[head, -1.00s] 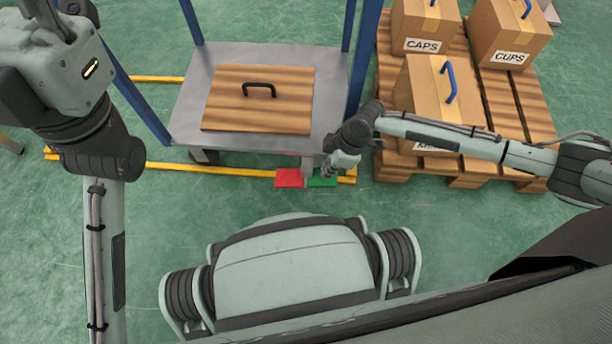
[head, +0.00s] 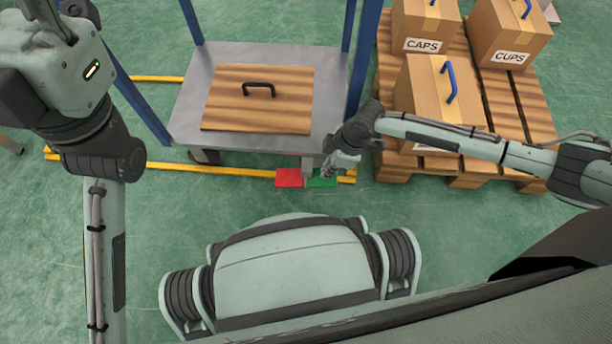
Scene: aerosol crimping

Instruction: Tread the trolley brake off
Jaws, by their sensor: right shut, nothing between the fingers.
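The trolley (head: 190,117) has a grey deck and blue posts, and it stands at the upper middle. At its front right, low down, are a red pedal (head: 289,178) and a green pedal (head: 322,182) side by side. My right gripper (head: 328,172) is shut and empty. It points down at the green pedal and covers part of it; I cannot tell whether it touches. My left arm stands at the left edge, and its fingers are not in view.
A wooden board (head: 260,99) with a black handle lies on the trolley deck. A wooden pallet (head: 512,100) with labelled cartons, such as the CAPS box (head: 424,25), stands at the right. Yellow floor lines (head: 225,171) run under the trolley. Green floor in front is clear.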

